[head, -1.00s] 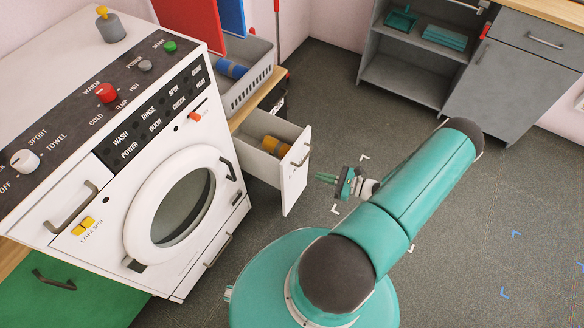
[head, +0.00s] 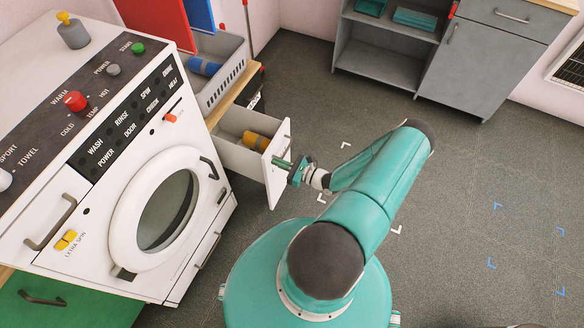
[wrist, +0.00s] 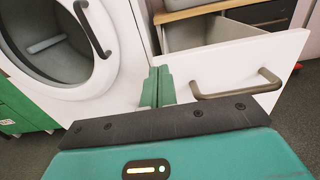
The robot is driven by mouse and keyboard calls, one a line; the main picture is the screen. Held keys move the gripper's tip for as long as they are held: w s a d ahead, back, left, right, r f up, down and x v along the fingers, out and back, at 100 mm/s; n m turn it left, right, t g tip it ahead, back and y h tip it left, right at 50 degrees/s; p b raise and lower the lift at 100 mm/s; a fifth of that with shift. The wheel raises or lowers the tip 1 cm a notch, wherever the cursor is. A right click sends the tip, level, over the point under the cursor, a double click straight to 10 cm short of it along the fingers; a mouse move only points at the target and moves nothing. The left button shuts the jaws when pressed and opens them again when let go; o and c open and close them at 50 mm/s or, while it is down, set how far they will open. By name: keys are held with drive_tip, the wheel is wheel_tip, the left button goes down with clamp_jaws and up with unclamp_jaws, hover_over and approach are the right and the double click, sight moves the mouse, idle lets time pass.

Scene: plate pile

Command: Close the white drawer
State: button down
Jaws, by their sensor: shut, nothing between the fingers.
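The white drawer (head: 273,178) stands pulled out to the right of the washing machine, with an orange-yellow roll (head: 254,141) inside. Its front panel and grey handle (wrist: 238,84) also show in the wrist view. My gripper (head: 281,163) is shut, with its green fingertips at the outer face of the drawer front. In the wrist view the fingers (wrist: 157,88) are together and empty, left of the handle, over the left part of the panel. I cannot tell for certain whether they touch the panel.
The white washing machine (head: 106,185) with its round door stands directly left of the drawer. A grey basket (head: 222,88) with a blue roll sits on the wooden counter above the drawer. Grey cabinets (head: 478,62) stand at the back right. The floor (head: 455,200) on the right is clear.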

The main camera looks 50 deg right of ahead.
drive_tip(key=shift+x, duration=1.1)
drive_tip(key=shift+w, duration=0.15)
